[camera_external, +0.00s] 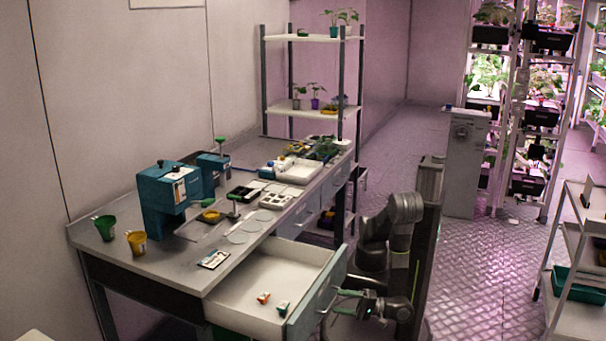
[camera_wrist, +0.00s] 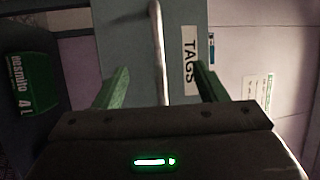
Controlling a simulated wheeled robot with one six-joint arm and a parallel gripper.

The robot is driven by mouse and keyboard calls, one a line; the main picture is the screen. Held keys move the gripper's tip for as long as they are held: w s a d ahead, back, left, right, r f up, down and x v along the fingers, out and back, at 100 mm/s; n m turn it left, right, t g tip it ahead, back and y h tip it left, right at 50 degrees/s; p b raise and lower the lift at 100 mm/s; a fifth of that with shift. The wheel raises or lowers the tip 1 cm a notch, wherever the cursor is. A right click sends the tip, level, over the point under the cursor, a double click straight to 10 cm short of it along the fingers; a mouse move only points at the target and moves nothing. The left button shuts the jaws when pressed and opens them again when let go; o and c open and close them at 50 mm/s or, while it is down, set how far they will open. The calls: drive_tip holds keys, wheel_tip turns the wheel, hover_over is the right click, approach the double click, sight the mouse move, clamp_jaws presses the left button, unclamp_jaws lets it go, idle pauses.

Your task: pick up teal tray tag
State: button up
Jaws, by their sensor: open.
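A small teal tag (camera_external: 283,308) lies in the open drawer (camera_external: 240,298) under the bench top, close to the drawer front. A small orange tag (camera_external: 263,298) lies to its left. My gripper (camera_external: 345,301) is outside the drawer at its grey-blue front. In the wrist view, my gripper (camera_wrist: 160,88) has its two green fingers apart, with the drawer's metal handle (camera_wrist: 158,50) passing between them. I cannot tell whether either finger touches it. A white label reading "TAGS" (camera_wrist: 190,60) is on the drawer front.
The bench top (camera_external: 190,270) above the drawer holds a teal machine (camera_external: 160,205), a green cup (camera_external: 105,228), a yellow cup (camera_external: 137,243) and a flat card (camera_external: 213,260). A shelf rack (camera_external: 312,38) stands behind. A wheeled cart (camera_external: 578,310) is at the right.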

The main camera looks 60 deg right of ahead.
drive_tip(key=w+a+r+n+g+h+p, duration=0.2)
drive_tip(key=a+r+n+g+h+p, duration=0.3)
drive_tip(key=a+r+n, duration=0.8)
drive_tip(key=w+a+r+n+g+h+p, duration=0.25)
drive_tip(key=a+r+n+p, duration=0.35)
drive_tip(key=n, duration=1.4)
drive_tip(key=m+g+p, duration=0.2)
drive_tip(key=m+g, duration=0.9)
drive_tip(key=m, duration=0.9)
hover_over(283, 304)
wheel_tip(283, 304, down, 6)
drive_tip(key=f, duration=0.8)
drive_tip(key=shift+s+a+f, duration=0.15)
drive_tip(key=shift+s+f, duration=0.05)
drive_tip(key=shift+f, duration=0.05)
drive_tip(key=shift+w+f, duration=0.15)
drive_tip(key=shift+f, duration=2.5)
drive_tip(key=c, duration=1)
drive_tip(key=shift+c, duration=0.2)
